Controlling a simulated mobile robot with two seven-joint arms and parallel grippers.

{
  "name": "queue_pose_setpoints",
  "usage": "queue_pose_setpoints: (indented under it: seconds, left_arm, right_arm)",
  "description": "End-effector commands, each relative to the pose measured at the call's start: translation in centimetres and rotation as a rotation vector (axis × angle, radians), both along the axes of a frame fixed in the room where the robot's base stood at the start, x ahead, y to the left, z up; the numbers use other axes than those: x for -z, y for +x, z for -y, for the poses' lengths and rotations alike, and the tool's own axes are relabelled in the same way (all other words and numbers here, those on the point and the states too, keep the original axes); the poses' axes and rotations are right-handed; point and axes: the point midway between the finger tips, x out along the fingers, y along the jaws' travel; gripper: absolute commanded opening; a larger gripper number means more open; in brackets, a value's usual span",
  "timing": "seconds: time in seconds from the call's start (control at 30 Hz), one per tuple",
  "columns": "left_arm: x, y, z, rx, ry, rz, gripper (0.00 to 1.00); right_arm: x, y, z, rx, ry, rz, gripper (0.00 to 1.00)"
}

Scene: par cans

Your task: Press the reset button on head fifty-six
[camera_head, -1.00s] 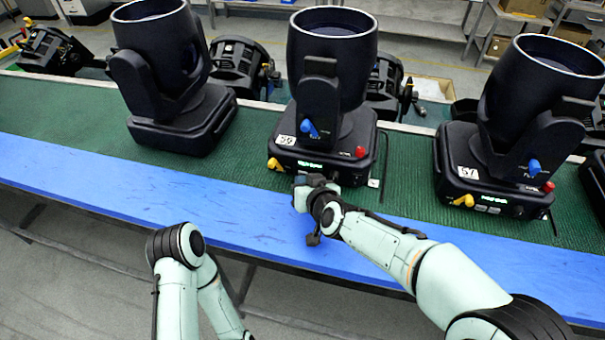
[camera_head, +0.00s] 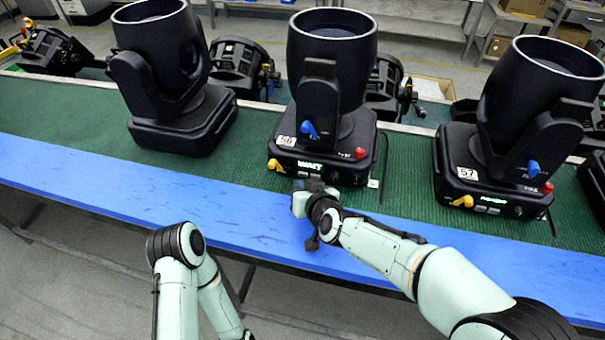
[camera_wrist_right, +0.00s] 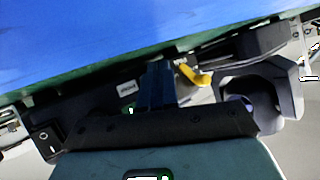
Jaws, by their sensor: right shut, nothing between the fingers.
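Head fifty-six (camera_head: 332,80) is the black moving head in the middle of the head view, upright on its base, with a white number tag (camera_head: 287,140) at the base's front left. Its front panel has a lit green display (camera_head: 310,165), a red knob (camera_head: 361,153) and a yellow lever (camera_head: 276,165). A blue lever (camera_head: 309,129) sits on its yoke. The reset button cannot be picked out. My right gripper (camera_head: 306,188) is shut and empty, just in front of this panel; contact cannot be told. Its fingers (camera_wrist_right: 157,88) show in the right wrist view, beside a yellow lever (camera_wrist_right: 195,75). My left gripper is out of view.
Head 57 (camera_head: 520,130) stands to the right and another black head (camera_head: 170,75) to the left, all on a green mat (camera_head: 60,120). The blue front strip (camera_head: 120,195) of the bench is clear. More black fixtures (camera_head: 240,65) lie behind.

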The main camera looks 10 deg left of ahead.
Motion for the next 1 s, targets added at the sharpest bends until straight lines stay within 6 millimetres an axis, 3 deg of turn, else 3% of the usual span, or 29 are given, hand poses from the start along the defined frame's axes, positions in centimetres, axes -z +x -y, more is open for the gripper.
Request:
queue_pose_setpoints:
  seconds: [0.33, 0.73, 1.0]
  left_arm:
    - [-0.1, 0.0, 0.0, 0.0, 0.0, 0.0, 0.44]
    - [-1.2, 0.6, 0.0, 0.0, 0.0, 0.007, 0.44]
    - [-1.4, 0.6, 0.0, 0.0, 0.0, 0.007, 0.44]
  right_arm:
    - [0.0, -0.4, 0.0, -0.001, 0.001, 0.0, 0.0]
    - [-0.1, -4.2, -0.2, -0.001, 0.0, -0.001, 0.0]
    - [0.0, -5.0, -0.1, 0.002, 0.001, 0.0, 0.0]
